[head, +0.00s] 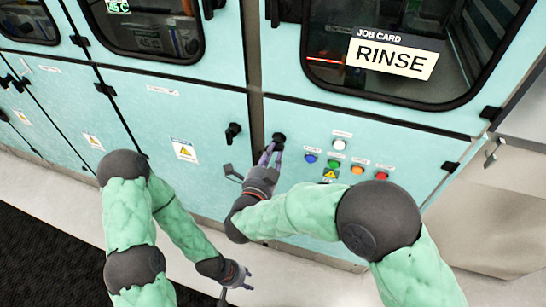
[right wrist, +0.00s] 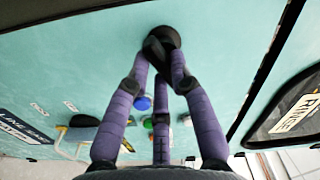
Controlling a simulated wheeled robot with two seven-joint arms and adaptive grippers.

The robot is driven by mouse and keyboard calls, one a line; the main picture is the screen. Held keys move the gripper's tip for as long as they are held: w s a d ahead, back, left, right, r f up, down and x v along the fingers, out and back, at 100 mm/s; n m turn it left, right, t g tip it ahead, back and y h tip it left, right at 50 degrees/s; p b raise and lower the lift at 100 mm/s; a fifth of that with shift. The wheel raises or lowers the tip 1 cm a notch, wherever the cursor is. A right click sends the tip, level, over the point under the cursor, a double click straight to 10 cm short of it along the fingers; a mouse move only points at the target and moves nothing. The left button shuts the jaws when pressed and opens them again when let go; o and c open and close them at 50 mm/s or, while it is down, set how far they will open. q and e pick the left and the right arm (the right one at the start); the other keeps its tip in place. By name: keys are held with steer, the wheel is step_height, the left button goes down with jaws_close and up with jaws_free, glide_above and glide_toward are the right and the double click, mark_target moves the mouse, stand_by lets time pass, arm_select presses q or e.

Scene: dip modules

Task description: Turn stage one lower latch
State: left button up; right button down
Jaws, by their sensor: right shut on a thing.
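A black rotary latch (head: 279,137) sits on the pale teal lower panel (head: 210,110), just right of a vertical seam. My right gripper (head: 272,150) reaches up to it, and its fingers are shut on the latch handle. In the right wrist view the purple fingers close around the black latch (right wrist: 165,38), and the fingertips partly hide its handle. A second black latch (head: 233,131) is on the panel left of the seam, apart from the gripper. My left gripper (head: 236,284) hangs low over the pale floor, its fingers apart and empty.
Coloured push buttons (head: 335,163) are on the panel right of my right gripper. A grey handle (head: 233,173) juts out left of it. A window with a RINSE card (head: 392,59) is above. The floor (head: 300,285) in front is clear.

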steer(key=m, duration=0.4)
steer(key=shift+a+m, duration=0.1)
steer(key=shift+m, duration=0.2)
stand_by(0.3)
steer(key=c, duration=1.1)
jaws_free()
steer(key=v, duration=1.2)
